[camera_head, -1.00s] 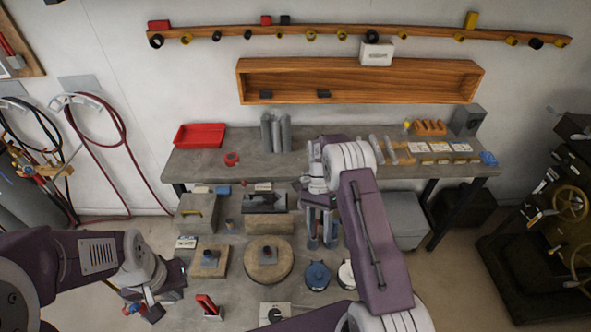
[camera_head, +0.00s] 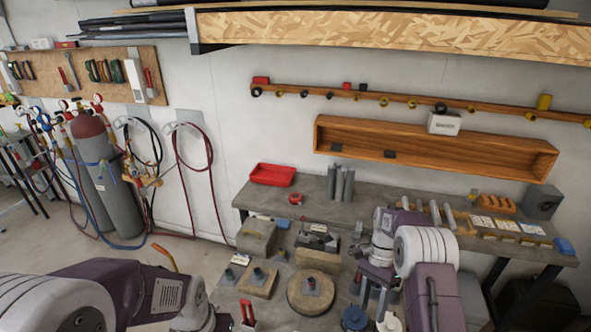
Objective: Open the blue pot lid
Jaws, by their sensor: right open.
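The blue pot (camera_head: 355,318) stands at the bottom edge of the picture, on the low surface in front of the bench, with its lower part cut off. Its blue lid appears to be on. A white-topped pot (camera_head: 390,323) stands just right of it. My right gripper (camera_head: 372,293) points down above and slightly behind the blue pot, its fingers apart with nothing seen between them. I cannot tell whether it touches the lid. My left gripper (camera_head: 212,322) is at the bottom left, mostly cut off, and its fingers are not clear.
A round wooden block (camera_head: 310,306) and a square wooden block (camera_head: 257,291) stand left of the blue pot. A red clamp-like piece (camera_head: 247,313) is near my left arm. The bench (camera_head: 325,195) behind holds a red tray (camera_head: 272,174) and grey cylinders (camera_head: 340,183).

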